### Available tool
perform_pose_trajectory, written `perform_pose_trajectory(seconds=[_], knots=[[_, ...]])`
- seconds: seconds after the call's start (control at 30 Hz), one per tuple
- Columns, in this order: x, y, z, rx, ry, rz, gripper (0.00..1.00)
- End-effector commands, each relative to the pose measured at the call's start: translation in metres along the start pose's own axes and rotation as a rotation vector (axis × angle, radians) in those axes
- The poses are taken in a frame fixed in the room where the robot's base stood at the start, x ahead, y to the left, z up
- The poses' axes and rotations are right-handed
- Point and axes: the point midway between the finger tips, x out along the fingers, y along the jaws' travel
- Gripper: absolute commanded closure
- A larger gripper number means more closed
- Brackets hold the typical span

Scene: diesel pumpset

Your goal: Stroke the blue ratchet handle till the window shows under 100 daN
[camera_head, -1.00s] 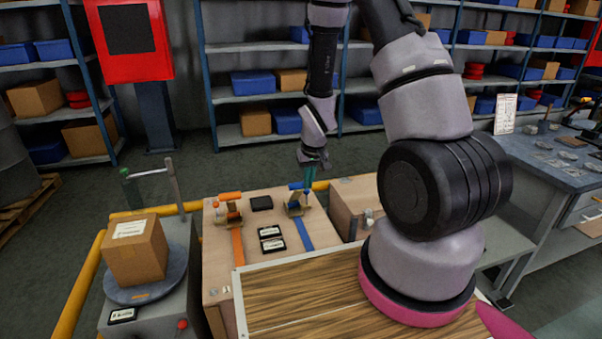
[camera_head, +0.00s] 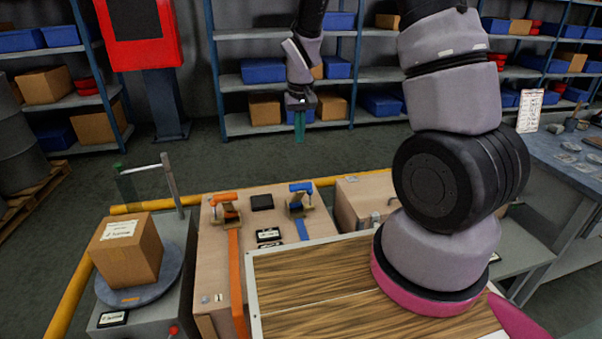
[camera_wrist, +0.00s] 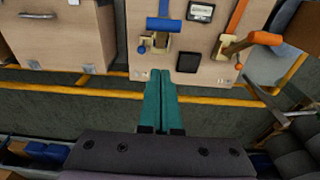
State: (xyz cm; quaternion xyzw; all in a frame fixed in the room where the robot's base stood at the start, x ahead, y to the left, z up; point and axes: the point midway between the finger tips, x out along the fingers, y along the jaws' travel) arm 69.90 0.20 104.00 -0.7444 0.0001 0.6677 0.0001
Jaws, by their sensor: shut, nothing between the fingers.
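The blue ratchet handle (camera_head: 300,187) stands on the back part of a wooden crate top, with a blue strap (camera_head: 303,229) running toward me from it. In the wrist view the blue handle (camera_wrist: 163,25) shows at the top centre on its brass-coloured ratchet. My gripper (camera_head: 299,138) hangs above and beyond the handle, fingers pointing down and apart from it. Its teal fingers (camera_wrist: 157,100) lie side by side, shut and empty. A small dark display (camera_head: 262,202) sits between the ratchets; no number on it can be read.
An orange ratchet handle (camera_head: 223,198) with an orange strap (camera_head: 235,270) stands left of the blue one. A black label plate (camera_head: 268,235) lies between the straps. A cardboard box (camera_head: 127,250) sits on a round plate at left. A yellow rail (camera_head: 325,181) runs behind the crate.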

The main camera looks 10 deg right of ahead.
Motion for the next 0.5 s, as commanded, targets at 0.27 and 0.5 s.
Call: perform_pose_trajectory(seconds=[0.27,0.5], knots=[[0.050,0.000,0.002,-0.001,-0.005,0.001,1.00],[0.100,0.000,0.001,-0.001,-0.003,0.001,1.00]])
